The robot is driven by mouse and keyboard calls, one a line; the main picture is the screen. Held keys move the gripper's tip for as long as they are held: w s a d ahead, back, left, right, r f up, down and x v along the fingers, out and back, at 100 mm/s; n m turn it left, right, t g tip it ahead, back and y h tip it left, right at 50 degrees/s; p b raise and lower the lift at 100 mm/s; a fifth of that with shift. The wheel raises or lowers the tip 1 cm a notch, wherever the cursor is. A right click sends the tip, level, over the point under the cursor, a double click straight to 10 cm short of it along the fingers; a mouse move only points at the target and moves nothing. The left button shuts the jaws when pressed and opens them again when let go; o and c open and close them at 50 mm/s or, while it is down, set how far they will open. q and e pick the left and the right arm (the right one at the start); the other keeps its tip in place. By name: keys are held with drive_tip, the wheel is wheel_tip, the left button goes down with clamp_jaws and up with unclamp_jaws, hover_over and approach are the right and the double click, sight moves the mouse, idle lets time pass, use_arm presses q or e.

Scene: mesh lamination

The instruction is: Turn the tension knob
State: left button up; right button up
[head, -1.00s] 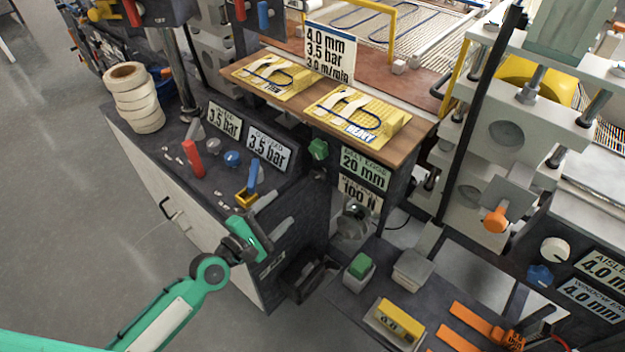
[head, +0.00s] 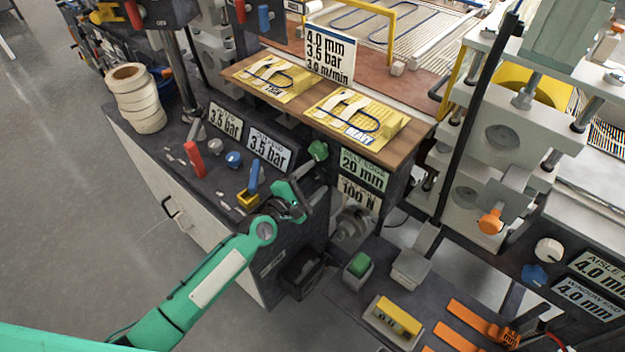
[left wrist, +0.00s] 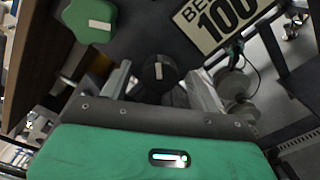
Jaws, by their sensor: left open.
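The tension knob (left wrist: 158,74) is a dark round knob with a pale mark, beside the 100 N sign (left wrist: 225,15), seen in the left wrist view. In the head view the same sign (head: 358,194) shows, but the knob is hidden or too dark to tell. My left gripper (head: 308,197) is at the front of the dark cabinet, just left of the sign. In the left wrist view its fingers (left wrist: 160,88) are open, one on each side of the knob, with visible gaps. Contact does not show. My right gripper is not in view.
A green lobed knob (head: 318,150) sits just above, beside the 20 mm sign (head: 363,169); it also shows in the left wrist view (left wrist: 90,20). A blue-handled lever (head: 253,178) stands close left of my gripper. A grey roller mechanism (head: 350,228) lies below right.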

use_arm(q)
drive_tip(key=shift+c, duration=0.2)
drive_tip(key=c, duration=0.9)
drive_tip(key=shift+c, duration=0.2)
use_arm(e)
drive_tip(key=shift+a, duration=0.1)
